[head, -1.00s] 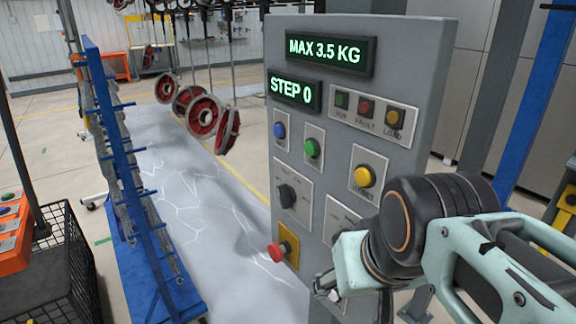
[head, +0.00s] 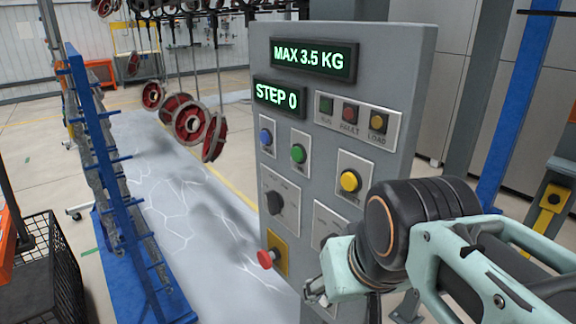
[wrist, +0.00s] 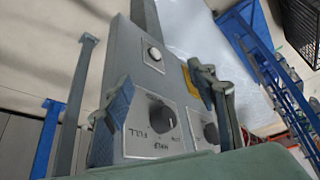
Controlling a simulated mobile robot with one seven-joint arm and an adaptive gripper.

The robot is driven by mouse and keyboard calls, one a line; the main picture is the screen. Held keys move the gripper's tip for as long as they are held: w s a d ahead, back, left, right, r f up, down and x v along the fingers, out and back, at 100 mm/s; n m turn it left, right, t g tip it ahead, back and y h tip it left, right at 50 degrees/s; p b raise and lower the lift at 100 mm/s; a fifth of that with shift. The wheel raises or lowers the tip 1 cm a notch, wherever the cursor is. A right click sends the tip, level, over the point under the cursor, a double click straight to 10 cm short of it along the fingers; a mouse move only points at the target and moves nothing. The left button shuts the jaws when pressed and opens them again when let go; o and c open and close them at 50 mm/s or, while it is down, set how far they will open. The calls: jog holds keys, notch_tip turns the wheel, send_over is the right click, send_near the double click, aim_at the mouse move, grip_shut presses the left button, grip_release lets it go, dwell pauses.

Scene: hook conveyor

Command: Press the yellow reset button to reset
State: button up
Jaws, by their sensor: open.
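The yellow reset button (head: 350,181) sits on a pale plate on the right side of the grey control panel (head: 385,60), below the indicator lamps. The label under it is partly covered by my arm. My gripper (head: 317,290) is low in front of the panel, below the button and apart from it; its fingers are mostly hidden in the head view. In the wrist view my gripper (wrist: 165,100) is open and empty, its fingers framing a dark selector knob (wrist: 162,114) on the panel. I cannot make out the yellow button in the wrist view.
The panel also carries a blue button (head: 265,137), a green button (head: 298,153), another selector knob (head: 275,202) and a red emergency stop (head: 266,258). Its displays read MAX 3.5 KG and STEP 0.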

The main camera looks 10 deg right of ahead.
grip_shut()
dwell(1.4)
